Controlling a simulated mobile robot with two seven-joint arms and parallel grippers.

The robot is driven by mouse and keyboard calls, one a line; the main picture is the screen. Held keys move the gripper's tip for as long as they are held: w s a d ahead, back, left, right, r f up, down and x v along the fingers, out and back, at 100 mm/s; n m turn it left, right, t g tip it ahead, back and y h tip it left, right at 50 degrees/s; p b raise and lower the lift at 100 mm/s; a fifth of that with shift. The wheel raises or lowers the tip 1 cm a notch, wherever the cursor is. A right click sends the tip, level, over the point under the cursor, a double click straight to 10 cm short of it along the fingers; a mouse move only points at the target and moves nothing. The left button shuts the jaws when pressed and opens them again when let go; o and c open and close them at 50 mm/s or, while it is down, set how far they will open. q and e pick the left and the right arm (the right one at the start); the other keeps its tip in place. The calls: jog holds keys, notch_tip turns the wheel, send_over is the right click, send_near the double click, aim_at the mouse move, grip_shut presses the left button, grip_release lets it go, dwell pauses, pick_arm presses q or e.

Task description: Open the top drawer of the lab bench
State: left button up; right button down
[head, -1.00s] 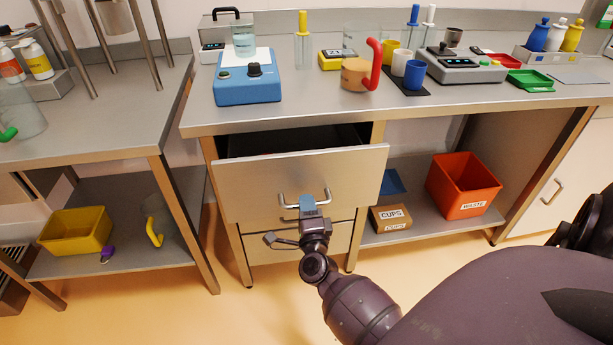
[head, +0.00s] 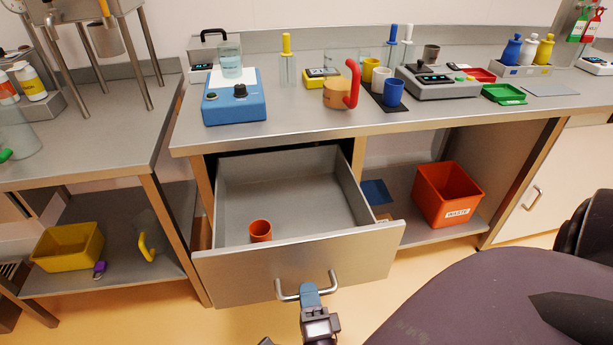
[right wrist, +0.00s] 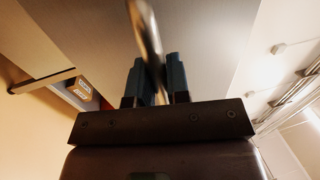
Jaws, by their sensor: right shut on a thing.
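The top drawer (head: 300,268) of the lab bench (head: 290,130) is pulled well out, and its inside shows from above. An orange-red cup (head: 260,231) stands in it near the front left. My right gripper (head: 311,290) is shut on the drawer's handle (head: 288,293) at the middle of the front panel. In the right wrist view the two blue fingers (right wrist: 155,82) are on either side of the metal handle bar (right wrist: 147,40). My left gripper is not in view.
A blue stirrer (head: 235,105), a cup with a red handle (head: 340,92) and several other items stand on the bench top. An orange waste bin (head: 446,195) is on the shelf right of the drawer. A second table (head: 95,140) stands at the left.

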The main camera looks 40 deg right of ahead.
jog(key=shift+s+a, duration=0.15)
jog(key=shift+s, duration=0.15)
jog(key=c, duration=1.1)
grip_release()
jog(key=v, duration=1)
jog(key=shift+s+a, duration=0.3)
